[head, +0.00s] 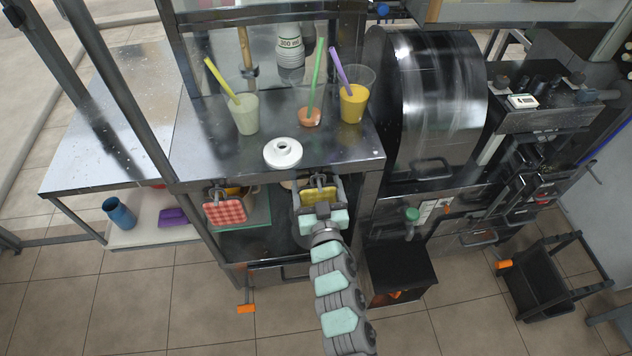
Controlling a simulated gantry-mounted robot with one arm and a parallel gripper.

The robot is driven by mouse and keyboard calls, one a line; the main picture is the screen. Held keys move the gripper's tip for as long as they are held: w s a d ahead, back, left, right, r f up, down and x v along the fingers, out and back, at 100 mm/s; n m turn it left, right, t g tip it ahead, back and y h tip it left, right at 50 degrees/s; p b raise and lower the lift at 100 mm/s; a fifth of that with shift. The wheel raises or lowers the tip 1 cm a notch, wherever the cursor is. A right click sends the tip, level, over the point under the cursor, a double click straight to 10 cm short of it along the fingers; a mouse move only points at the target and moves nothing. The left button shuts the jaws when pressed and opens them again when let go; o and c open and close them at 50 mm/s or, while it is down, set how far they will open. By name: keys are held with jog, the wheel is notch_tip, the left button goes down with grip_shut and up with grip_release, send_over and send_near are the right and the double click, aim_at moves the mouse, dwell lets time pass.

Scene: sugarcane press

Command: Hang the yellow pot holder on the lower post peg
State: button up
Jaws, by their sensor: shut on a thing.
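The yellow pot holder (316,198) is in my gripper (319,184), just below the front edge of the steel counter (345,153). My gripper is shut on it and partly covers it. A red checkered pot holder (225,212) hangs to the left, under the same counter edge. I cannot make out the lower post peg; my gripper and the counter edge may hide it.
On the counter stand a pale drink (246,115), an orange-red cup (310,117), a yellow drink (353,104) and a white ring-shaped lid (283,152). A large steel drum (437,95) stands right. A blue cup (119,213) lies on the lower left shelf.

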jog(key=shift+f, duration=0.2)
jog(key=o, duration=1.1)
jog(key=shift+o, duration=0.2)
jog(key=shift+f+b, duration=0.1)
jog(key=shift+b, duration=0.35)
